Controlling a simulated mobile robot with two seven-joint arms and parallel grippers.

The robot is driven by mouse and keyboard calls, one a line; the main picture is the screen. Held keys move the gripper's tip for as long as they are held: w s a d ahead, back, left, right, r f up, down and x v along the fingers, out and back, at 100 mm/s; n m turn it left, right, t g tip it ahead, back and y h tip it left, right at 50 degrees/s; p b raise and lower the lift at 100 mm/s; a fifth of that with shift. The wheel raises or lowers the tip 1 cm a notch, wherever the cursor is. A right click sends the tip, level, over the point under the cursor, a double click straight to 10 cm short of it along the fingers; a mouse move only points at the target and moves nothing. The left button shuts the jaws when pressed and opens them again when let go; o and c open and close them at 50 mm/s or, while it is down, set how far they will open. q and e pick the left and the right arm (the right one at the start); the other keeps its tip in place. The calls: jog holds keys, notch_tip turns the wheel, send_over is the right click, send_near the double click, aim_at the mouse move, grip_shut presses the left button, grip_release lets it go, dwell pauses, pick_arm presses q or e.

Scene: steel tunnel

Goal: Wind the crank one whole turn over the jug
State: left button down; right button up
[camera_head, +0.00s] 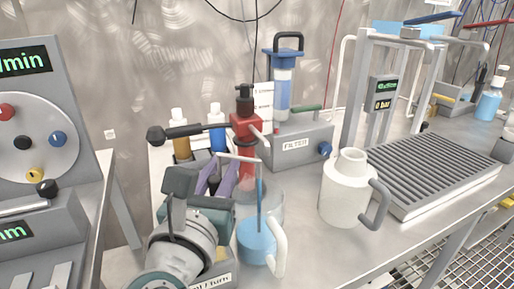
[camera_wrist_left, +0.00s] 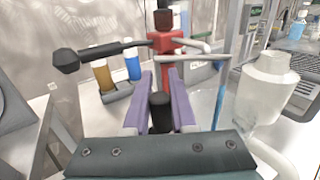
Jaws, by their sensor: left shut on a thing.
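My left gripper (camera_head: 217,178) comes in from the lower left with purple fingers. In the left wrist view it is shut on the crank's upright black grip (camera_wrist_left: 160,112), which stands between the fingers. The red crank post (camera_head: 246,135) with a black top rises behind the gripper, and a dark rod with a black end knob sticks out from it to the left. A jug (camera_head: 257,243) with blue contents and a white handle stands to the right of the gripper. A thin blue vertical line runs from a pale pipe down into it. The crank arm is partly hidden by the gripper.
A white can (camera_head: 345,193) with a grey handle stands right of the jug, beside a ribbed drain rack (camera_head: 432,165). The filter unit (camera_head: 295,140) and two small bottles (camera_head: 217,130) stand behind. A panel (camera_head: 28,130) with coloured knobs is at left.

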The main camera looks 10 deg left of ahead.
aim_at(211, 187)
pick_arm(q)
jog(key=shift+a, duration=0.1)
jog(key=c, duration=0.7)
grip_release()
jog(key=shift+c, duration=0.2)
jog(key=s+p, duration=0.1)
jog(key=s, duration=0.9)
